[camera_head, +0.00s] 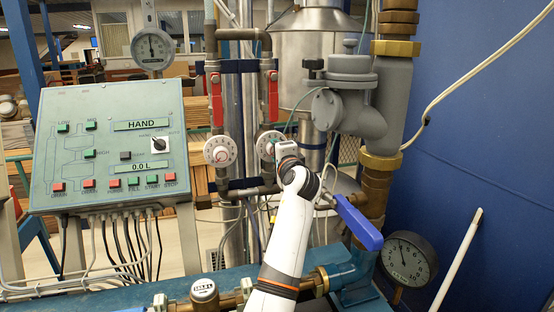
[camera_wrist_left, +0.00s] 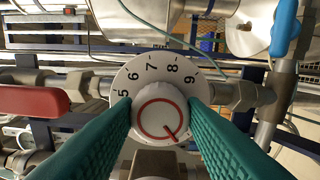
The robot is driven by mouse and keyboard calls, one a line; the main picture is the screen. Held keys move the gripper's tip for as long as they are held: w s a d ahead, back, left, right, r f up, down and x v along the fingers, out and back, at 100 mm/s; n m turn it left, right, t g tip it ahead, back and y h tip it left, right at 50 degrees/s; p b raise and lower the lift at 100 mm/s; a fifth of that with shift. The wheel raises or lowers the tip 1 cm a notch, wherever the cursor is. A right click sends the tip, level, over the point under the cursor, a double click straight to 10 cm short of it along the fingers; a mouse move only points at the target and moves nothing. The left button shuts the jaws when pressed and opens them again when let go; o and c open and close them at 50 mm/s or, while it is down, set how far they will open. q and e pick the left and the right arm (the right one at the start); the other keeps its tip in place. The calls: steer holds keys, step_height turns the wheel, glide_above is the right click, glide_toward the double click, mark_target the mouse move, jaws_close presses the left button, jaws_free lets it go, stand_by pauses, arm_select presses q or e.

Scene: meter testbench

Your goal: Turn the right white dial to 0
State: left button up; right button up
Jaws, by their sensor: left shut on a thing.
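The right white dial (camera_head: 269,146) is on the right vertical pipe in the head view, partly covered by my left gripper (camera_head: 281,151). In the left wrist view the dial (camera_wrist_left: 122,78) fills the middle, with the digits 5 to 9 visible around its upper rim. Its raised centre knob (camera_wrist_left: 157,112) has a red ring and a red pointer line towards the lower right. My left gripper's green fingers (camera_wrist_left: 161,110) are shut on the knob, one on each side. The lower part of the dial's scale is hidden. The left white dial (camera_head: 220,151) stands apart on the other pipe.
Red valve handles (camera_head: 216,99) sit above the dials. A blue lever (camera_head: 358,222) juts out at the right of my arm. The control panel (camera_head: 107,146) stands at left, and a pressure gauge (camera_head: 408,259) is low at right.

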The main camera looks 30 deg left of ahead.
arm_select(q)
steer(key=shift+r+n+b, duration=0.2)
steer(key=shift+n+b, duration=0.2)
steer(key=shift+n, duration=0.4)
steer(key=shift+r, duration=0.1)
steer(key=o, duration=1)
steer(key=shift+w, duration=0.1)
steer(key=shift+f, duration=0.25)
steer(key=b+v, duration=0.3)
steer(key=v, duration=0.9)
